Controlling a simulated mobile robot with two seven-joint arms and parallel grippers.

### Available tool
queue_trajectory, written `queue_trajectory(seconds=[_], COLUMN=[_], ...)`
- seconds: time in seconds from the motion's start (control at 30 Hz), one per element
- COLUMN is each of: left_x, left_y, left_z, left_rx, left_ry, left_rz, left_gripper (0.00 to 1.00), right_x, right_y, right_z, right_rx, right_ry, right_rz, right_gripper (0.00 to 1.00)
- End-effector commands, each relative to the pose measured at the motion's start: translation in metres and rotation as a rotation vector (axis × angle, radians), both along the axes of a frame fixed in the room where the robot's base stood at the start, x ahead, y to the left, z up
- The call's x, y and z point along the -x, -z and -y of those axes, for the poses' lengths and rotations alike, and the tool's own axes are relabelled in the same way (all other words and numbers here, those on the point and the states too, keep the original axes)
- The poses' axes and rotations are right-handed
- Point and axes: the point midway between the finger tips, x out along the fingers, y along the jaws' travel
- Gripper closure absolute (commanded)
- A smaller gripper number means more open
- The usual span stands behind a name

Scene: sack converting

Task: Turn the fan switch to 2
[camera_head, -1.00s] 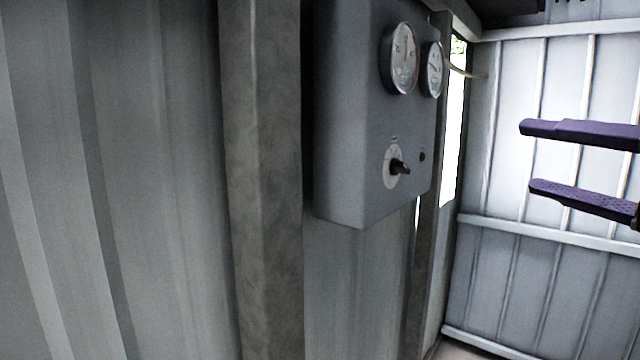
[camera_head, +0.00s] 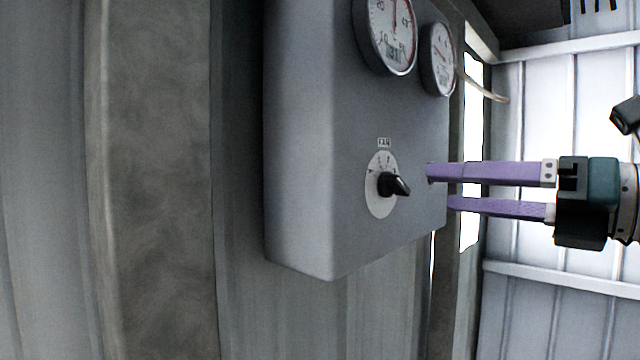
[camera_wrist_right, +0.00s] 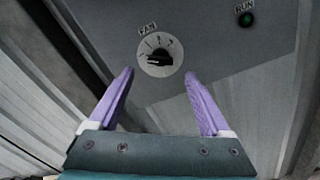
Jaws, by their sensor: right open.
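The fan switch (camera_head: 393,184) is a black knob on a round white dial (camera_head: 379,207) under a FAN label, on the front of a grey control box (camera_head: 330,130). Its pointer is turned to the lower right in the head view; the dial numbers are too small to read. My right gripper (camera_head: 438,188) has purple fingers, open and empty, to the right of the knob and apart from it. In the right wrist view, the knob (camera_wrist_right: 159,59) shows beyond the open fingertips (camera_wrist_right: 160,80), roughly centred between them. My left gripper is not in view.
Two round gauges (camera_head: 391,36) (camera_head: 438,58) sit above the dial. A green RUN light (camera_wrist_right: 246,19) is beside it in the wrist view. A grey post (camera_head: 160,180) and corrugated wall stand left of the box. Free room lies right of the box.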

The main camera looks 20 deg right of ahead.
Motion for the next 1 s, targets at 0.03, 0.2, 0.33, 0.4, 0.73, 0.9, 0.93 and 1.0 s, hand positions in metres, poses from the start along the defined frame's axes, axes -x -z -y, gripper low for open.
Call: queue_trajectory(seconds=[0.03, 0.2, 0.33, 0.4, 0.73, 0.9, 0.93, 1.0], left_x=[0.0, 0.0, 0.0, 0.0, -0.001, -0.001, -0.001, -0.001], left_y=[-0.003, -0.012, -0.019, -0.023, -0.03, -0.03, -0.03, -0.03], left_z=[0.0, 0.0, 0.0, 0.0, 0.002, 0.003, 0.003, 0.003], left_rx=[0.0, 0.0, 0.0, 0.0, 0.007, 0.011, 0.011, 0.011], left_ry=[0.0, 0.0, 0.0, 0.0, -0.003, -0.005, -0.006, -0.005], left_rz=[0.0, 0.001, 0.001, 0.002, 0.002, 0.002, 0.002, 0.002], left_gripper=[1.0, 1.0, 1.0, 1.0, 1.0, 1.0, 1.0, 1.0], right_x=[-0.004, -0.019, -0.031, -0.037, -0.053, -0.054, -0.054, -0.054], right_y=[-0.004, -0.005, -0.005, -0.005, -0.001, 0.0, 0.0, 0.0], right_z=[-0.002, -0.01, -0.018, -0.021, -0.032, -0.032, -0.032, -0.032], right_rx=[-0.001, -0.003, -0.002, -0.002, 0.0, 0.0, 0.0, 0.0], right_ry=[0.0, 0.003, 0.001, 0.001, -0.001, -0.001, -0.001, -0.001], right_rz=[0.005, 0.004, 0.003, 0.002, -0.001, -0.001, -0.001, -0.001], right_gripper=[0.18, 0.18, 0.18, 0.18, 0.18, 0.18, 0.18, 0.19])
